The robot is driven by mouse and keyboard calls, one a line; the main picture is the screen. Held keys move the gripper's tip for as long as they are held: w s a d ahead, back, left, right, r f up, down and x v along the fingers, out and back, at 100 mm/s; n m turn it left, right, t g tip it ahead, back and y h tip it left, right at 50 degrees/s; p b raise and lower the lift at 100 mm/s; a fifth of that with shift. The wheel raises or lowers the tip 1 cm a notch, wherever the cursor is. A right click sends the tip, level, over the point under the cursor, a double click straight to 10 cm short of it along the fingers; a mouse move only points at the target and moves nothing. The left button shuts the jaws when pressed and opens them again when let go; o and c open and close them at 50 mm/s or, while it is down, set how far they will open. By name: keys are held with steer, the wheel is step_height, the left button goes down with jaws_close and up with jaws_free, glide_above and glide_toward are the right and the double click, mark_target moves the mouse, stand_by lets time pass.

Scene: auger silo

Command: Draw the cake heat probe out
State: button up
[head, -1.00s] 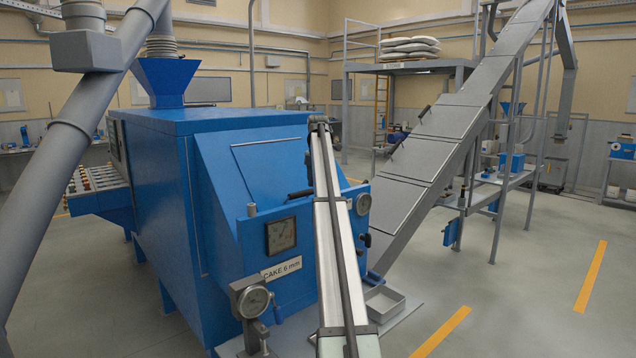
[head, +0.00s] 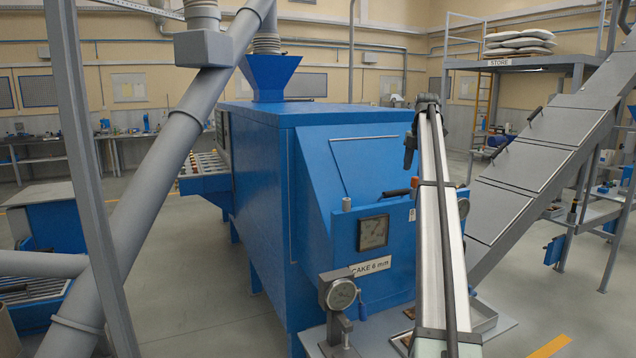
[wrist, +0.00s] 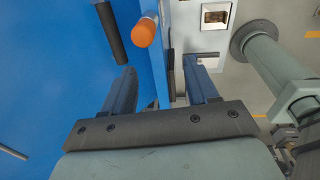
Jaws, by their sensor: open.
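An orange-capped knob (wrist: 146,32), which looks like the head of the cake heat probe, stands at the edge of a blue panel in the wrist view. Its orange cap also shows small in the head view (head: 416,184), below the end of my arm. Any stem in the panel is hidden. My gripper (wrist: 160,73) is open, with its two blue-grey fingers apart. The knob lies beyond the fingertips, between their lines, and is not held. In the head view my gripper (head: 409,150) is small and dark above the panel.
A black handle (wrist: 109,33) sits left of the knob, also seen on the blue machine (head: 396,192). A square gauge (head: 373,232), a "CAKE 6 mm" label (head: 370,267) and a round dial (head: 341,294) are at its front. A sloping grey conveyor (head: 545,150) rises at the right.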

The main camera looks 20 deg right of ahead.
steer(key=w+a+f+t+y, duration=0.1)
steer(key=w+a+f+t, duration=0.1)
steer(key=w+a, duration=0.3)
steer(key=w+a+f+m+t+y, duration=0.1)
steer(key=w+a, duration=0.4)
steer(key=a, duration=0.8)
steer(key=w+a+f+m+t+y, duration=0.1)
steer(key=w+a+f+t, duration=0.1)
steer(key=a, duration=0.7)
steer(key=shift+w+f+t+y, duration=0.15)
steer(key=shift+w+f+y, duration=0.1)
steer(key=shift+w, duration=0.45)
steer(key=shift+w+f+t+y, duration=0.15)
steer(key=shift+w+f, duration=0.1)
steer(key=shift+w, duration=0.45)
steer(key=shift+w+a, duration=0.3)
steer(key=shift+a, duration=0.4)
steer(key=shift+a+f, duration=0.1)
